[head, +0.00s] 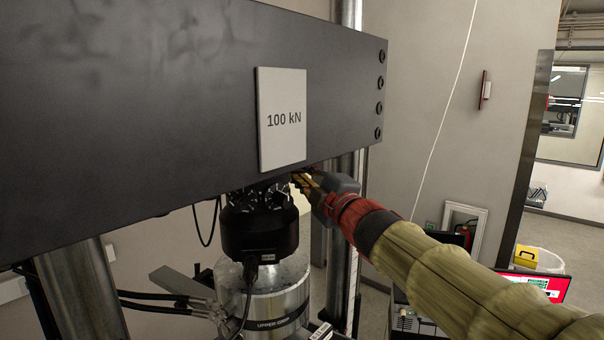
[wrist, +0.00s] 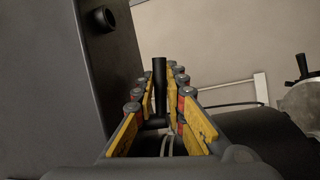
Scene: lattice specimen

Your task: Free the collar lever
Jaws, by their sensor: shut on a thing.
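My gripper (head: 302,180) reaches in from the right, just under the crosshead's lower edge, beside the black bolted collar (head: 260,228). In the wrist view, my gripper (wrist: 160,78) has its two yellow-padded fingers on either side of a dark upright rod, the collar lever (wrist: 159,80). The fingers are shut on the lever. The lever's lower end goes down between the fingers, and its base is partly hidden. In the head view the lever cannot be made out behind the fingers.
The dark crosshead (head: 180,100) with a "100 kN" plate (head: 282,119) hangs directly above my gripper. Below the collar is the silver upper grip (head: 265,300), with black hoses (head: 160,303) at left. Steel columns (head: 82,290) stand at the sides.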

